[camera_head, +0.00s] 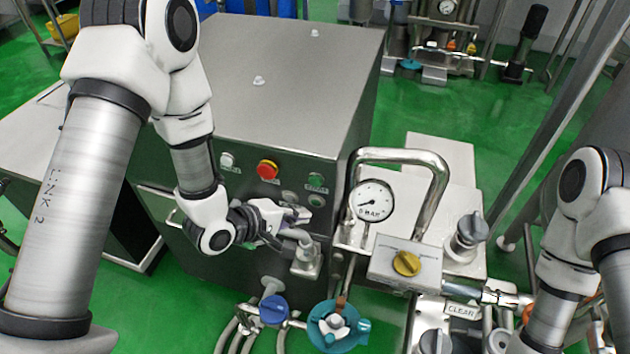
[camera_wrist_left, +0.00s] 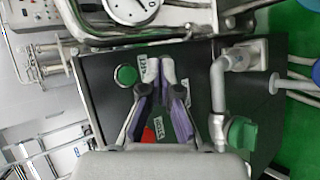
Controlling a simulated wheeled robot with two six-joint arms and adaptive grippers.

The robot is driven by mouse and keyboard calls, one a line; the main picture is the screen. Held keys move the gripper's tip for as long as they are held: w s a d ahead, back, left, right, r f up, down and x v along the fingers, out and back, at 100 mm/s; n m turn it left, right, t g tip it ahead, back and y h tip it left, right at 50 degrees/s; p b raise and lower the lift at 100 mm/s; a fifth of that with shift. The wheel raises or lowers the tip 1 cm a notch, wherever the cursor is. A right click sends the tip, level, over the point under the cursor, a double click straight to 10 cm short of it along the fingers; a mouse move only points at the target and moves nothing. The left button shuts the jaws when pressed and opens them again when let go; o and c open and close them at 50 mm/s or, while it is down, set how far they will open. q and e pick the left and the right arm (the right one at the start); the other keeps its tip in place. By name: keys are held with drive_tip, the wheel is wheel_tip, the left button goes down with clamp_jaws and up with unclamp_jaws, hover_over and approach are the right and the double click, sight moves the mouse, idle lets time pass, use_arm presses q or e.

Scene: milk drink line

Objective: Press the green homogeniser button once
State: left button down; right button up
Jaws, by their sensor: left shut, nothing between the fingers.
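The green button (camera_head: 317,180) is on the upper right of the front panel of a grey steel cabinet (camera_head: 280,90), with a small label beside it. It also shows in the left wrist view (camera_wrist_left: 126,75), left of the fingertips and apart from them in the picture. My left gripper (camera_head: 303,214) is shut and empty, just below the panel buttons in the head view. In the left wrist view its two fingertips (camera_wrist_left: 160,70) are together. Whether it touches the panel I cannot tell. My right gripper is out of view.
A pressure gauge (camera_head: 372,200) and a bent steel pipe (camera_head: 435,190) stand to the right. A pipe elbow (camera_head: 305,250) is close below the left gripper.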

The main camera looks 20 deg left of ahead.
sight(315, 182)
use_arm(q)
drive_tip(key=w, duration=0.6)
drive_tip(key=shift+w+p, duration=0.25)
drive_tip(key=shift+p, duration=0.15)
idle(0.9)
drive_tip(key=shift+w, duration=0.45)
drive_tip(key=shift+w+p, duration=0.4)
drive_tip(key=shift+w, duration=0.05)
idle(0.5)
drive_tip(key=shift+s, duration=0.85)
